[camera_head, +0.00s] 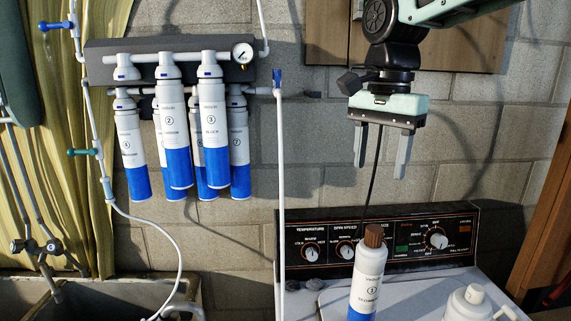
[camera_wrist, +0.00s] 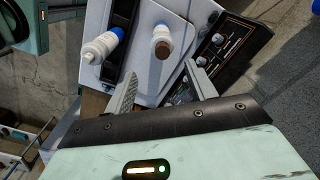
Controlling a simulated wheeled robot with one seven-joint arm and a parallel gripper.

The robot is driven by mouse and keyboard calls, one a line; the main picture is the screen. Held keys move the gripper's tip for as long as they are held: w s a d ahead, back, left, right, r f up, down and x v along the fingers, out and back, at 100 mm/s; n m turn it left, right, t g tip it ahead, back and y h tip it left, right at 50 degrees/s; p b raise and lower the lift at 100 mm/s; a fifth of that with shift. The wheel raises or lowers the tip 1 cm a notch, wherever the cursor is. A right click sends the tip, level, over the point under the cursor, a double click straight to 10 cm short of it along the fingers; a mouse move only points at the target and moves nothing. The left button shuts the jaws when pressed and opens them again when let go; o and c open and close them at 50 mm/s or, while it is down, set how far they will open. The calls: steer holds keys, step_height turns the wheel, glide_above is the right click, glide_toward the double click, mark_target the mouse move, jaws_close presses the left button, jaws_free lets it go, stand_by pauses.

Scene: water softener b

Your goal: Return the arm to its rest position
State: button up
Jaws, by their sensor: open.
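My gripper (camera_head: 382,148) hangs at the upper right in the head view, in front of the block wall and above the washer's control panel. Its two grey fingers point down and stand apart with nothing between them. The wrist view also shows my gripper (camera_wrist: 160,85) with its fingers spread and empty. My pale green arm reaches in from the top right corner of the head view. The fingertips are apart from the bottle and the panel below.
A bottle with a brown cap (camera_head: 366,285) and a white bottle (camera_head: 468,303) stand on the washer top (camera_head: 420,290). The control panel (camera_head: 375,240) rises behind them. Blue-white filters (camera_head: 210,130) hang at left beside a white pipe (camera_head: 281,190). A sink (camera_head: 90,295) is lower left.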

steer(key=s+a+f+n+b, duration=0.2)
steer(key=s+f+n, duration=0.7)
steer(key=s+f, duration=0.2)
steer(key=s+a+f+n+b, duration=0.2)
steer(key=s+f+n, duration=0.6)
steer(key=s+f, duration=0.4)
step_height(320, 180, down, 2)
steer(key=shift+s+a+f+n+b, duration=0.1)
steer(key=shift+s+a+n+b, duration=0.25)
steer(key=shift+b, duration=0.25)
